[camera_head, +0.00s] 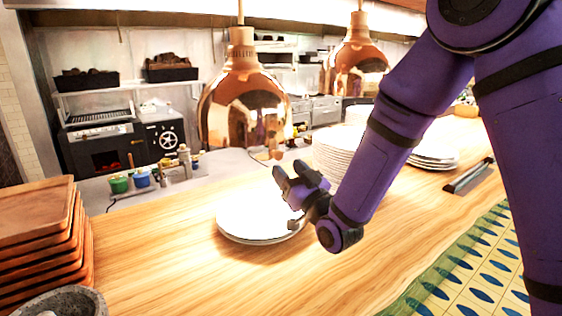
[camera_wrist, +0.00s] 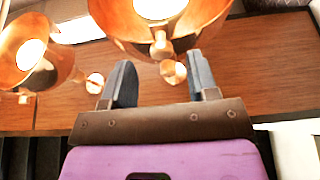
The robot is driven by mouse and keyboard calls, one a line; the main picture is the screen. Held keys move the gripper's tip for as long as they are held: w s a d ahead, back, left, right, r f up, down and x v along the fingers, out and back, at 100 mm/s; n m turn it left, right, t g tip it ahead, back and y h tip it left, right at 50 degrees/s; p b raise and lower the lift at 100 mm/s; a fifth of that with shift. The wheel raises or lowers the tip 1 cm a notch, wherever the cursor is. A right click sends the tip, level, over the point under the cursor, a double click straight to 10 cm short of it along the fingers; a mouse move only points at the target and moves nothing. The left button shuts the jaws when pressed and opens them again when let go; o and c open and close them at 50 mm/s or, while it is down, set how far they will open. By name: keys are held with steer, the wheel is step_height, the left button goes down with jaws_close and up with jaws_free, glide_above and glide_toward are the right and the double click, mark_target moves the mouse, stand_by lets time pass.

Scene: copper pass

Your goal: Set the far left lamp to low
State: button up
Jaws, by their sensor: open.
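The far left lamp (camera_head: 243,108) is a shiny copper dome hanging on a rod over the counter, at upper middle in the head view. A second copper lamp (camera_head: 357,65) hangs to its right and farther back. My gripper (camera_head: 284,178) is below and slightly right of the left lamp, with its jaws apart and empty. In the wrist view, a lit lamp (camera_wrist: 185,30) fills the top, with a small round copper knob (camera_wrist: 172,72) appearing between my fingers (camera_wrist: 160,80). I see no contact. Another lit lamp (camera_wrist: 40,50) is at the left.
A stack of white plates (camera_head: 250,228) stands on the wooden counter (camera_head: 160,270) below my gripper. Taller plate stacks (camera_head: 345,155) are behind my arm. Wooden trays (camera_head: 35,240) and a stone bowl (camera_head: 65,303) stand at the left. The front middle counter is clear.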

steer(key=v, duration=0.6)
steer(key=s+d+r+m+g+h, duration=0.1)
steer(key=d+r+g+h, duration=0.3)
steer(key=d, duration=0.3)
steer(key=s+d+r+m+g+h, duration=0.1)
steer(key=d+r+m+h, duration=0.1)
steer(key=d+r+h, duration=0.3)
steer(key=s+d+m+g+h, duration=0.1)
steer(key=s+d+g, duration=0.3)
steer(key=s, duration=0.8)
steer(key=s+d+r+m+g+h, duration=0.1)
steer(key=s+d+m+g+h, duration=0.1)
steer(key=s+d+g, duration=0.2)
steer(key=s+d, duration=0.3)
steer(key=s, duration=0.5)
steer(key=shift+s+d+r+m+h, duration=0.15)
steer(key=shift+d+r+m+h, duration=0.15)
steer(key=shift+m, duration=0.1)
